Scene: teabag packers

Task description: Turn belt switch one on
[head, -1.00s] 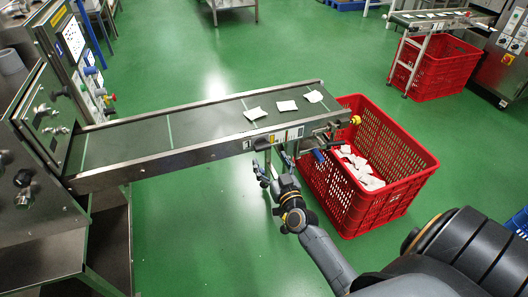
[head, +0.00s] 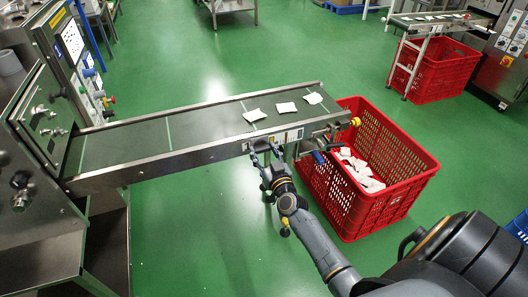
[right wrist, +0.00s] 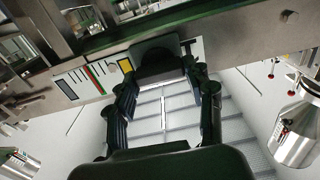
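The first conveyor (head: 120,142) runs across the head view, with a labelled strip (head: 285,137) on its near side rail. My right gripper (head: 267,149) is at that rail, just left of the strip, with its fingers pointing at the rail. In the right wrist view its two fingers (right wrist: 160,75) are apart, and a dark block (right wrist: 156,50) on the rail shows between and beyond the tips. I cannot tell whether they touch it. The belt switch itself is not clearly readable; the gripper hides part of the rail. My left gripper is not in view.
Several white teabags (head: 286,107) lie on the belt. A red crate (head: 405,190) with more bags stands under the conveyor's right end, close to my right arm. A steel machine (head: 40,215) is at left. A second conveyor and red crate (head: 440,75) stand far right.

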